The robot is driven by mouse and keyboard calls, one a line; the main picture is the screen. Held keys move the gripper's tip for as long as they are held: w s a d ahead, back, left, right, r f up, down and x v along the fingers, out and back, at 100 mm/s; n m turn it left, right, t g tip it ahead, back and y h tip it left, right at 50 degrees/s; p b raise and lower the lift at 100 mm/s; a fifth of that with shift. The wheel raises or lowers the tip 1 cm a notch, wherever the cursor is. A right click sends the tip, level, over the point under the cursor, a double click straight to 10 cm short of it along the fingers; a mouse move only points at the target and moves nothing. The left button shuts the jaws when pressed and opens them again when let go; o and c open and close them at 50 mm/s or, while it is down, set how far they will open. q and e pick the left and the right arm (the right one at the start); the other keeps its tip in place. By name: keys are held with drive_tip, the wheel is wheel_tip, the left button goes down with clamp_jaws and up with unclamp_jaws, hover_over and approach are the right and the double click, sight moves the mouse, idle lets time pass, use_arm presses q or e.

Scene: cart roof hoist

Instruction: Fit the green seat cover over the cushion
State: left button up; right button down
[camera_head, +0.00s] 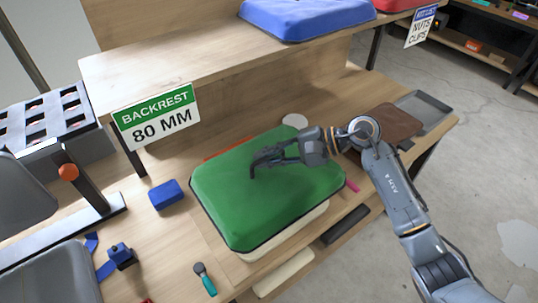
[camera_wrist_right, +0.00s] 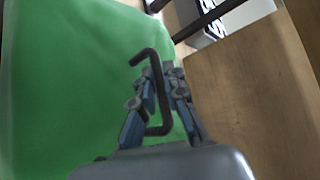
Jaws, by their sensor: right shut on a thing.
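The green seat cover (camera_head: 255,195) lies over the cushion on the wooden workbench. A cream band of the cushion (camera_head: 285,236) shows below the cover's dark hem along the near right side. The far and left sides of the cushion are hidden. My right gripper (camera_head: 278,154) is above the far right part of the cover. It is shut on a black bent rod (camera_wrist_right: 158,92), which also shows as a dark hook shape in the head view (camera_head: 264,158). In the wrist view, the green cover (camera_wrist_right: 60,90) fills the left side. Whether the rod touches it is unclear. My left gripper is not in view.
A blue block (camera_head: 165,194), a teal-handled tool (camera_head: 205,279) and a blue strap piece (camera_head: 120,255) lie left of the cover. A shelf with a blue cushion (camera_head: 305,15) and a backrest sign (camera_head: 155,116) overhangs the back. A brown pad (camera_head: 388,122) and grey tray (camera_head: 425,110) are at right.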

sight(269, 169)
drive_tip(key=shift+f, duration=1.15)
wheel_tip(269, 169, down, 2)
drive_tip(key=shift+f+b, duration=0.1)
drive_tip(key=shift+b, duration=0.25)
drive_tip(key=shift+d+f+b, duration=0.1)
drive_tip(key=shift+f+b, duration=0.7)
wheel_tip(269, 169, down, 4)
drive_tip(key=b, duration=0.6)
drive_tip(key=shift+f+b, duration=0.25)
drive_tip(key=shift+b, duration=0.1)
use_arm(q)
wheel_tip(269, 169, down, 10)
drive_tip(key=b, duration=0.1)
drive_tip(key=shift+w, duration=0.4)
use_arm(e)
drive_tip(key=shift+f, duration=0.3)
use_arm(q)
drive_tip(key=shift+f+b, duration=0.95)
drive_tip(key=shift+b, duration=0.1)
use_arm(e)
drive_tip(key=shift+f, duration=0.5)
drive_tip(key=c, duration=1.3)
unclamp_jaws()
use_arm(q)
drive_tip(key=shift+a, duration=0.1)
